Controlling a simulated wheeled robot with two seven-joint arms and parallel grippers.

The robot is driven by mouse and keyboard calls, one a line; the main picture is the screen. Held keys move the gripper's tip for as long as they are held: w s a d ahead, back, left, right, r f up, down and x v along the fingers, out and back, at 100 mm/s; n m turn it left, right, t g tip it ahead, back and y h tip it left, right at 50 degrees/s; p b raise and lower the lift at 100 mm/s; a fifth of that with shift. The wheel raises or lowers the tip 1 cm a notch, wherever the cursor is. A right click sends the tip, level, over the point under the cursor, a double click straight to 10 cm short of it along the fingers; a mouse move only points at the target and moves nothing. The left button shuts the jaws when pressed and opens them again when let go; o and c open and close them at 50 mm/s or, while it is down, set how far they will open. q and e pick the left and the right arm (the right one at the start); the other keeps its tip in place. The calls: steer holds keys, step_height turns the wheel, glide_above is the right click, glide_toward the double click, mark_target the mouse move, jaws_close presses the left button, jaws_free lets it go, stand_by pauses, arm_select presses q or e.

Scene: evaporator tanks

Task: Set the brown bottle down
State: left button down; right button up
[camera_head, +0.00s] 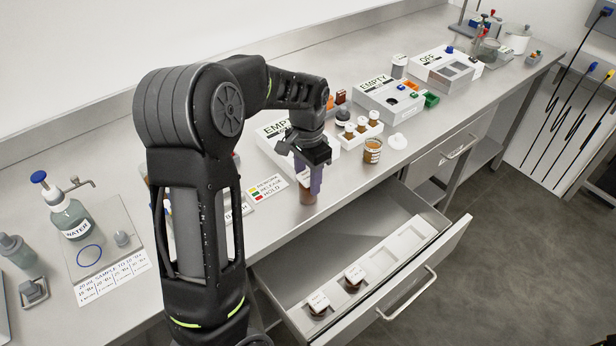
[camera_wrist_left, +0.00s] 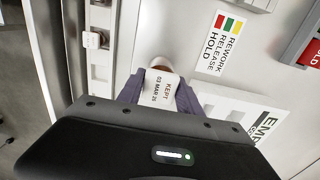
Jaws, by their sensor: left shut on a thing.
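My left gripper (camera_head: 310,178) points down over the counter near its front edge, just behind the open drawer. It is shut on the brown bottle (camera_head: 307,197), whose lower brown part shows below the purple fingers. I cannot tell whether its base touches the counter. In the left wrist view the gripper (camera_wrist_left: 158,92) has a finger on each side of the bottle. Its white label (camera_wrist_left: 160,87) reads KEPT 03 MAR and hides most of the bottle from above. My right gripper is not in view.
The open drawer (camera_head: 279,272) holds two white-labelled brown bottles (camera_head: 318,302) in a white rack with empty slots. A REWORK/RELEASE/HOLD card (camera_head: 266,189) lies left of the gripper. An amber jar (camera_head: 372,151) and a white rack of bottles (camera_head: 361,131) stand to the right.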

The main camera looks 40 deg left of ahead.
arm_select(q)
steer(key=shift+f, duration=0.15)
steer(key=c, duration=0.8)
jaws_free()
step_height(320, 180, up, 12)
steer(key=b, duration=0.1)
steer(key=shift+r, duration=0.2)
